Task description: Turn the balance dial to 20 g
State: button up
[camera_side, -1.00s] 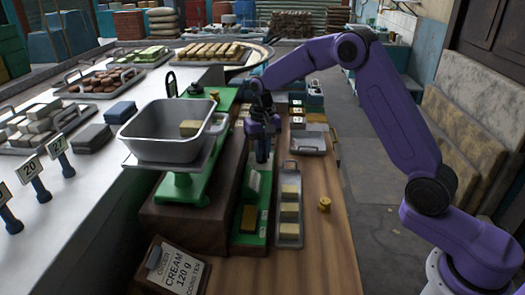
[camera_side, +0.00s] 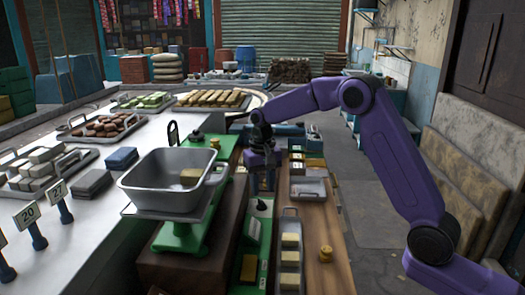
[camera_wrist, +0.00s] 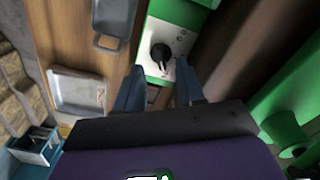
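The balance dial is a black knob (camera_wrist: 161,55) on a pale plate of a green base, in the middle top of the wrist view. In the side view the small dark knob (camera_side: 262,204) shows just below my gripper (camera_side: 262,184). In the wrist view the fingers of my gripper (camera_wrist: 160,70) stand apart, one on each side of the dial's line, with nothing between them. They appear apart from the knob. The dial's markings are too small to read. The green balance (camera_side: 182,238) carries a grey pan (camera_side: 160,190) with a pale block (camera_side: 190,176) in it.
A narrow tray (camera_side: 291,212) of several pale blocks and brass weights (camera_side: 325,254) lie right of the dial. Another tray (camera_side: 307,188) lies behind. A dark wooden block (camera_side: 175,274) supports the balance. The wooden bench right of the narrow tray has free room.

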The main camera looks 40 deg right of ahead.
aim_at(263, 202)
notch_tip(263, 202, up, 13)
dwell(0.3)
dwell(0.5)
jog(key=s+a+f+n, duration=0.2)
jog(key=s+a+n, duration=0.2)
jog(key=s, duration=0.5)
jog(key=s+a+f+n, duration=0.1)
jog(key=s+a+n, duration=0.3)
jog(key=s, duration=0.5)
jog(key=s+d+f+n, duration=0.2)
jog(key=s, duration=0.5)
jog(key=s+d+f+n, duration=0.3)
jog(key=s, duration=0.5)
jog(key=s+d+f+n, duration=0.2)
jog(key=s+f, duration=0.1)
jog(key=s, duration=0.4)
jog(key=shift+s+d+n, duration=0.2)
jog(key=shift+d+n, duration=0.1)
jog(key=shift+n, duration=0.1)
